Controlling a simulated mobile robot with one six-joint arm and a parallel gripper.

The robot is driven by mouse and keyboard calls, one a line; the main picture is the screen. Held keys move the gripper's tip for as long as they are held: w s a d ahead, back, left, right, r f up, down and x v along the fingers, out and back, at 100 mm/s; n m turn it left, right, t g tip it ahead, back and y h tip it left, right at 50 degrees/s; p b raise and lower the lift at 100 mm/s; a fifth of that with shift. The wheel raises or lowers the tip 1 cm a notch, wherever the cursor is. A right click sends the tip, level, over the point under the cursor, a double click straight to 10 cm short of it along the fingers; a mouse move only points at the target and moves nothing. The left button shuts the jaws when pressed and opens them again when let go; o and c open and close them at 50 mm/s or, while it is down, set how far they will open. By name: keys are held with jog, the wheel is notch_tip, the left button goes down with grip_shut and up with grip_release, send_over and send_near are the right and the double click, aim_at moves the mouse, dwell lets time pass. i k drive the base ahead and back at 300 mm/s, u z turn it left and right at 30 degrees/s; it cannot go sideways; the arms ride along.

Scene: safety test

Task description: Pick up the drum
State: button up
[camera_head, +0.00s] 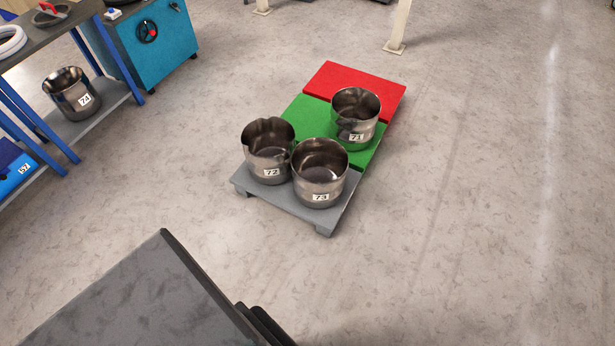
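No closed drum shows; the drum-like things are open metal pots with number labels. Pot 71 (365,126) stands upright on the green platform (305,113). Pot 72 (266,154) and pot 73 (320,182) stand side by side on the grey platform (312,217), very close together; I cannot tell if they touch. Pot 74 (72,98) stands on the lower shelf of the blue-legged table at the left. The pots I can see into look empty. My gripper is not in view.
A red platform (375,88) lies bare behind the green one. The blue-legged table (70,36) and a teal cabinet (155,50) stand at the upper left. A pale post (399,25) rises at the top. The floor (490,200) is clear on the right.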

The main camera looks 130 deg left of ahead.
aim_at(320, 164)
jog(key=z, duration=0.45)
jog(key=k, duration=0.15)
jog(key=u, duration=2.35)
jog(key=k, duration=0.2)
jog(key=u, duration=2.3)
jog(key=k, duration=0.3)
jog(key=u, duration=1.15)
